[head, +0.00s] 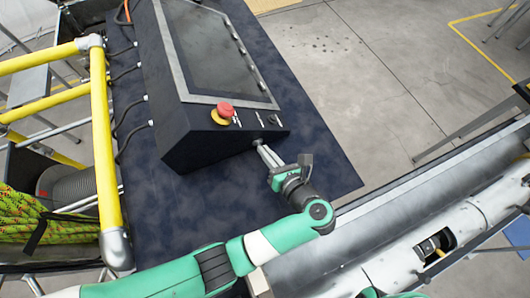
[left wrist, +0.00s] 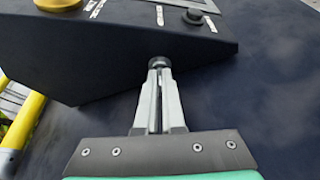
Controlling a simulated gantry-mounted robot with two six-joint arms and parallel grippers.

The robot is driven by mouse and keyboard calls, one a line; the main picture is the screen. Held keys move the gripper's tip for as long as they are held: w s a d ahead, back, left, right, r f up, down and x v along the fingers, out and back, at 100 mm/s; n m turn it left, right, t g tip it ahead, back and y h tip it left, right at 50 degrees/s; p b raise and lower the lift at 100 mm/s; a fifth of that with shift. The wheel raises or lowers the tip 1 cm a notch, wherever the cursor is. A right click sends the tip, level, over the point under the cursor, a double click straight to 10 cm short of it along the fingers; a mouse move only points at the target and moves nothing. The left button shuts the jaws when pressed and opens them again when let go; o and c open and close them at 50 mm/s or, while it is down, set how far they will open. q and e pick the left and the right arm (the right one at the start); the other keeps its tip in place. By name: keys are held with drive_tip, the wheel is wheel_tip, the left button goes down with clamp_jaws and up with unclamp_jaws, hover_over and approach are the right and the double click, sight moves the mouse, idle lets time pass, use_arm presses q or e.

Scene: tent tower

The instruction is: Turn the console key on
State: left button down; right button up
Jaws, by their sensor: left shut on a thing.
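The dark console (head: 222,142) stands on a dark blue mat-like surface, with a sloped top and a large dark screen (head: 215,50). My left gripper (head: 263,150) reaches up to the lower front face of the console. Its two slim fingers are shut on the small dark round console key (left wrist: 159,62) at that face. The fingertips cover much of the key, so I cannot tell how far it is turned. The left gripper also fills the middle of the left wrist view (left wrist: 160,80). My right gripper is not in view.
A red button (head: 225,109) on a yellow base sits on the console top, with small switches beside it. Yellow rails (head: 104,150) and a green rope (head: 35,215) are at the left. Cables enter the console's left side. The blue surface right of the console is clear.

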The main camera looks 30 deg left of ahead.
use_arm(q)
drive_tip(key=shift+w+d+m+g+y+b, duration=0.15)
drive_tip(key=shift+m+g+y+b, duration=0.3)
drive_tip(key=shift+m+b, duration=0.55)
drive_tip(key=c, duration=1)
unclamp_jaws()
